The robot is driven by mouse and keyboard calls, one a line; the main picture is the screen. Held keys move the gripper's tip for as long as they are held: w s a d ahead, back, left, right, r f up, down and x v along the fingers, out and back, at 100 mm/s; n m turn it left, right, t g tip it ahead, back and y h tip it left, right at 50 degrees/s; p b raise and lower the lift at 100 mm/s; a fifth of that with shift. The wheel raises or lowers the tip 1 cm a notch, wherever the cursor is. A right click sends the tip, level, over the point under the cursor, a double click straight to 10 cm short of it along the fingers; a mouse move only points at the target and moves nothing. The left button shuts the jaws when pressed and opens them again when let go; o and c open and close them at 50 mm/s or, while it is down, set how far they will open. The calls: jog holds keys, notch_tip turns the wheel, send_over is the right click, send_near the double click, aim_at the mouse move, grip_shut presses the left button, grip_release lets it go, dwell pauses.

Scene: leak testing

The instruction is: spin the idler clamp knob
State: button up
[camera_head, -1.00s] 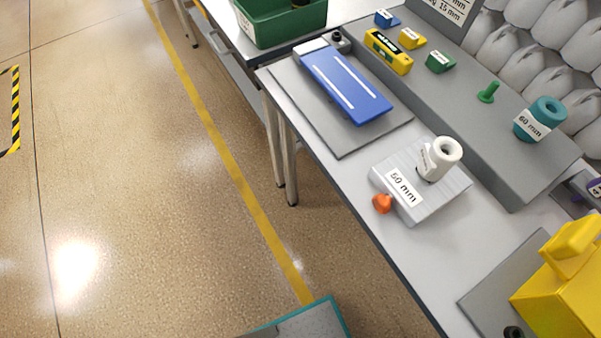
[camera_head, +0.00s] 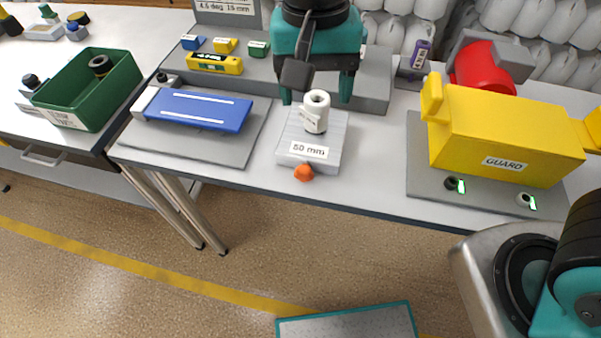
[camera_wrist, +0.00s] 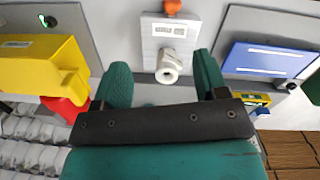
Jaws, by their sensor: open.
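An orange knob (camera_head: 304,172) sits at the front edge of a light grey block (camera_head: 326,165) labelled 50 mm. It also shows at the top edge of the wrist view (camera_wrist: 172,6). A white hollow cylinder (camera_head: 316,112) stands on the block; it shows in the wrist view too (camera_wrist: 170,66). My gripper (camera_head: 317,92) is open, above and behind the cylinder, with its fingers pointing down. In the wrist view my gripper (camera_wrist: 162,72) has its fingers on either side of the cylinder, and nothing is visibly held. The knob lies beyond the fingertips.
A blue plate (camera_head: 198,110) on a grey mat lies left of the block. A yellow guard box (camera_head: 505,135) on a grey base stands to the right, with a red part (camera_head: 482,68) behind it. A grey raised shelf with small blocks runs behind. A green bin (camera_head: 92,95) is far left.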

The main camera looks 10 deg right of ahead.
aim_at(303, 170)
jog(key=f+m, duration=0.1)
jog(key=f, duration=0.5)
jog(key=a+f, duration=0.1)
jog(key=f, duration=0.6)
jog(key=f+m+h+p, duration=0.1)
jog(key=f, duration=0.6)
jog(key=shift+a+m, duration=0.25)
jog(key=shift+m, duration=0.05)
jog(key=c, duration=0.9)
jog(key=shift+f, duration=0.1)
jog(key=shift+c, duration=0.2)
